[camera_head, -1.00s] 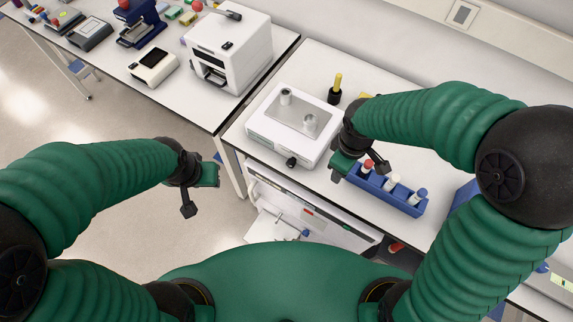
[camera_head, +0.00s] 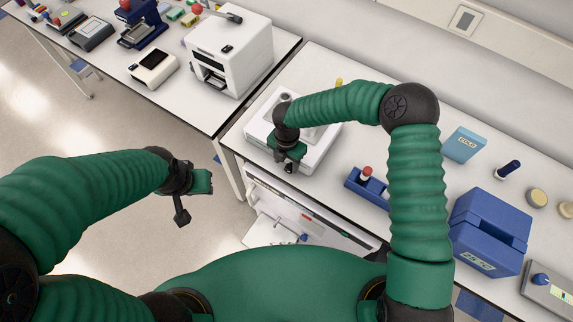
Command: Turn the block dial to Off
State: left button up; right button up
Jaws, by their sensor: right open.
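The white block unit (camera_head: 258,126) with a grey metal top stands near the left end of the right bench. Its small black front dial is hidden by, or cannot be told apart from, my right gripper. My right gripper (camera_head: 287,166) is open and points down at the unit's front edge, where the dial sits. I cannot tell whether it touches the dial. My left gripper (camera_head: 193,203) hangs over the floor to the left of the bench, well away from the unit. Its finger gap is not clear.
A blue tube rack (camera_head: 366,190) with a red-capped tube stands right of the unit, partly behind my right arm. A blue box reading 25 °C (camera_head: 490,235) and a light-blue COLD box (camera_head: 463,144) are further right. A white machine (camera_head: 232,55) stands on the left bench.

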aim_at(288, 168)
jog(key=f, duration=0.4)
jog(key=shift+s+d+f+p, duration=0.1)
jog(key=shift+s+d+p, duration=0.1)
jog(key=shift+d+p, duration=0.1)
jog(key=shift+w+a, duration=0.1)
jog(key=shift+a, duration=0.15)
jog(key=c, duration=0.6)
jog(key=shift+d, duration=0.15)
grip_shut()
